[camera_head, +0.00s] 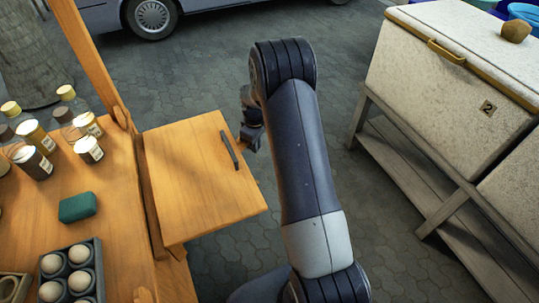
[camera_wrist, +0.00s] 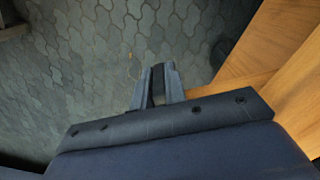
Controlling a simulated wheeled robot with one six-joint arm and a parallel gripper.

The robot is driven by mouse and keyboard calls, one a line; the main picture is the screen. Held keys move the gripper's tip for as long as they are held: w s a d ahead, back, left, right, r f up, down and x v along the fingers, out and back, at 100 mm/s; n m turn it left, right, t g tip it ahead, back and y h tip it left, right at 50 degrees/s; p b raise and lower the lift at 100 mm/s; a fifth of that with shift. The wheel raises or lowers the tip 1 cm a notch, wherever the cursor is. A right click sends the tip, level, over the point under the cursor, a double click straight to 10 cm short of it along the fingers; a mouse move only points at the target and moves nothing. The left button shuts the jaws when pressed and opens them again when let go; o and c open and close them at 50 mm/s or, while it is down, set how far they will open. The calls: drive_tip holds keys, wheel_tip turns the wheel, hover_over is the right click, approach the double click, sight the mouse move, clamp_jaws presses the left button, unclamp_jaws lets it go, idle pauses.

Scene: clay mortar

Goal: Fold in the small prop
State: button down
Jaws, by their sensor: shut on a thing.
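A wooden flap (camera_head: 195,175) sticks out level from the side of the wooden stall, with a dark bar handle (camera_head: 229,150) on top near its outer edge. My gripper (camera_head: 250,135) is beside the outer edge of the flap, partly behind my arm. In the wrist view the fingers (camera_wrist: 157,85) are shut around a small dark piece (camera_wrist: 158,80), which seems to be part of the small prop. Wooden parts (camera_wrist: 245,85) show just right of the fingers; I cannot tell which of them belong to the prop. Most of the prop is hidden in the head view.
The stall top (camera_head: 115,235) at left bears several bottles (camera_head: 35,160), a green block (camera_head: 77,207) and a grey tray (camera_head: 92,255) of round things. A pale chest (camera_head: 440,95) on a wooden stand is at right. Paving (camera_head: 210,80) lies open between. A car (camera_head: 220,8) stands behind.

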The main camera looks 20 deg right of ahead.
drive_tip(key=shift+w+a+n, duration=0.2)
drive_tip(key=shift+w+a, duration=0.25)
drive_tip(key=shift+w, duration=0.25)
drive_tip(key=shift+w+a+n, duration=0.2)
drive_tip(key=shift+w+a, duration=0.2)
drive_tip(key=shift+w, duration=0.3)
drive_tip(key=c, duration=1.4)
unclamp_jaws()
drive_tip(key=shift+c, duration=0.2)
wheel_tip(320, 180, up, 11)
drive_tip(key=shift+b, duration=0.35)
drive_tip(key=shift+f, duration=0.1)
